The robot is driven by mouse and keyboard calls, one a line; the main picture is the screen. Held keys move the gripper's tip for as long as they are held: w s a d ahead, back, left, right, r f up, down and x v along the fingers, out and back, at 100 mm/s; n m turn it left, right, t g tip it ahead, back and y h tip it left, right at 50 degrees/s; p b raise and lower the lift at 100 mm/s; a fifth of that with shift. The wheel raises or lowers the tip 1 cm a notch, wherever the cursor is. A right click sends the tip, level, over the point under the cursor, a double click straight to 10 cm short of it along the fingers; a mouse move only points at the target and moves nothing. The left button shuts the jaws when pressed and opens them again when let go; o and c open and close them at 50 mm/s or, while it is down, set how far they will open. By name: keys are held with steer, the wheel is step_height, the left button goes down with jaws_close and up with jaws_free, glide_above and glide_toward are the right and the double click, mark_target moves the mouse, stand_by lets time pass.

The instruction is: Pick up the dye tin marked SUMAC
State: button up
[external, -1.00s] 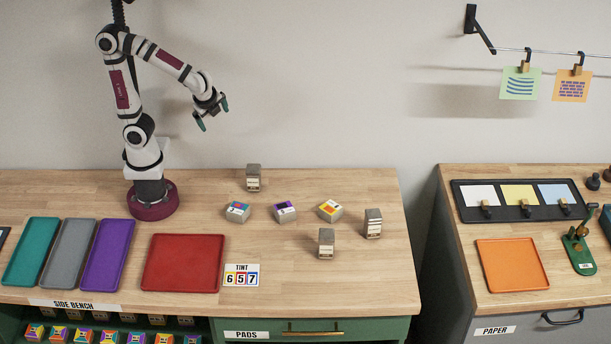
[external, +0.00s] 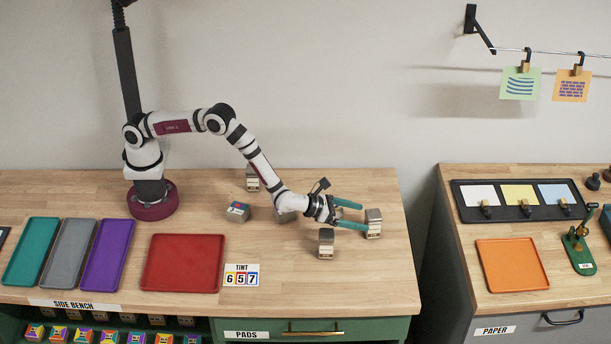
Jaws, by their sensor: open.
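Several small grey tins stand on the wooden bench; their labels are too small to read, so I cannot tell which is marked SUMAC. My gripper (external: 356,215) is open, low over the bench, its green fingers pointing right at the right-hand tin (external: 373,223). The fingertips are at or beside that tin; I cannot tell whether they touch it. Another upright tin (external: 326,242) stands just in front of my gripper. A third upright tin (external: 252,180) stands at the back, partly behind my arm.
A block with a coloured top (external: 238,211) lies left of my arm; another is mostly hidden by my wrist. The bench's right edge is close beyond the right-hand tin.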

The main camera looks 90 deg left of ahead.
mark_target(366, 216)
steer(key=x, duration=0.5)
steer(key=shift+w+a+f, duration=0.1)
steer(key=shift+w+a, duration=0.1)
steer(key=shift+w, duration=0.1)
jaws_close()
